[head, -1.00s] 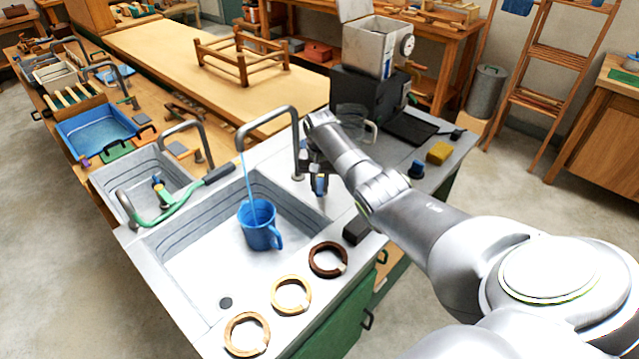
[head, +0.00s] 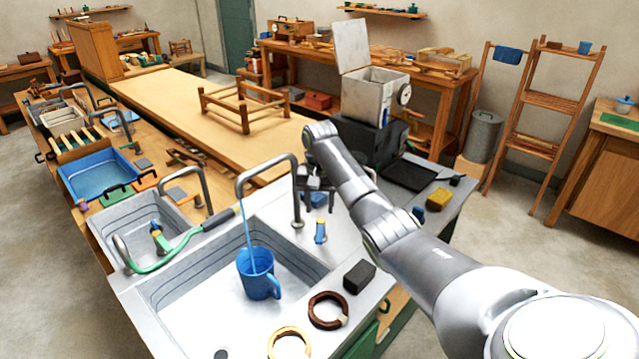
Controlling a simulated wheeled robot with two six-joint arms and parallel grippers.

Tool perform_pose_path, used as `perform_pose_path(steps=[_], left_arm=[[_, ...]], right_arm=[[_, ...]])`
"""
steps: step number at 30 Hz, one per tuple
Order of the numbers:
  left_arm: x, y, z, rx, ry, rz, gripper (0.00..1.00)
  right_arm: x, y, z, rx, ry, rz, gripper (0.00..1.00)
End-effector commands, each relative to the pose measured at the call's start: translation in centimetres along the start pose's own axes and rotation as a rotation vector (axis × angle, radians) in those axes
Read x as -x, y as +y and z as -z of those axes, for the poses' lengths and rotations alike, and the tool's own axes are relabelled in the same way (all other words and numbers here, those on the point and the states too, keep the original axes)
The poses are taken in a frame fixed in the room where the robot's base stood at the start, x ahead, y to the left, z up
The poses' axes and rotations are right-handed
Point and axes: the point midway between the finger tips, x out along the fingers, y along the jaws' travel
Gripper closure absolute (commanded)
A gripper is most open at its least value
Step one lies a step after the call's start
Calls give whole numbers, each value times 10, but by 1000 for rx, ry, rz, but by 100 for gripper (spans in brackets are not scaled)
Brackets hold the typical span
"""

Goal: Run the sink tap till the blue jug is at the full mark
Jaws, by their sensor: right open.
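The blue jug (head: 262,284) stands upright in the large sink basin (head: 190,296), its handle to the right. The grey sink tap (head: 268,166) arches over it, and a thin blue stream of water (head: 248,222) runs from its spout into the jug. The full mark and the water level cannot be made out. My left gripper is out of view.
A brown ring (head: 327,311), a light wooden ring (head: 289,344) and a dark block (head: 359,277) lie along the front rim. A yellow sponge (head: 439,199) lies farther right. A green hose (head: 160,262) crosses the smaller basin at left.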

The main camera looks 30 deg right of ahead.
Motion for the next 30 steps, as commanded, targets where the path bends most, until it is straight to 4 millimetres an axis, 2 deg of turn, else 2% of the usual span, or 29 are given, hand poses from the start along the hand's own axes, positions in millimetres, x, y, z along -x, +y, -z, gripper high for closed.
perform_pose_path(steps=[6,9,15,30], left_arm=[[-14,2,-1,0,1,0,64],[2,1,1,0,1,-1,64],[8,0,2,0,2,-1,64],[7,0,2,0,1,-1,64]], right_arm=[[50,0,1,0,5,2,58],[68,0,0,0,0,0,58],[78,0,0,0,0,0,58],[78,0,0,0,0,0,58]])
